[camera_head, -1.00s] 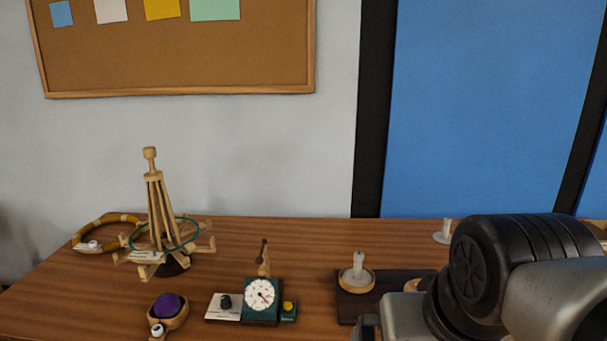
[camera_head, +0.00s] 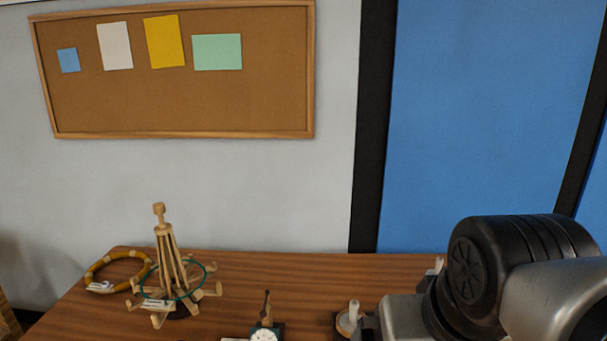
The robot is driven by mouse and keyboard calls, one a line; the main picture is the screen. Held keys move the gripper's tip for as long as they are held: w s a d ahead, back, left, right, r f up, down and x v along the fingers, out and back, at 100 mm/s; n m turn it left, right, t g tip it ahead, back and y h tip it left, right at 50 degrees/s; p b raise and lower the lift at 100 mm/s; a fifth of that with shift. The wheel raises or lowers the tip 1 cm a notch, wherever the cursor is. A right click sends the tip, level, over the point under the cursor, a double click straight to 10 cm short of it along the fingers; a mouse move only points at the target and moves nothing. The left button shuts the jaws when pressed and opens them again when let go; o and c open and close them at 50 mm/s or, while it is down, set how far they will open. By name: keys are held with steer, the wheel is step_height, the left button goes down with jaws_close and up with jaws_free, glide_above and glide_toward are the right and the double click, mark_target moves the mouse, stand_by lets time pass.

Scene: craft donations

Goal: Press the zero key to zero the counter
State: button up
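The counter (camera_head: 264,335) shows only at the bottom edge of the head view: the top of its white round dial and green body, with a wooden and dark upright piece (camera_head: 266,306) behind it. The rest of it is cut off below the frame, and I cannot make out its zero key. My arm fills the lower right, with a grey part of it to the right of the counter. My gripper's fingers do not show, so their distance from the counter cannot be seen.
A wooden skein-winder-like stand (camera_head: 168,257) with a green loop and a ring (camera_head: 108,268) stand at the table's left. A pale peg on a round base (camera_head: 350,319) is beside my arm. The table (camera_head: 230,272) is bare behind the counter. A corkboard (camera_head: 180,105) hangs above.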

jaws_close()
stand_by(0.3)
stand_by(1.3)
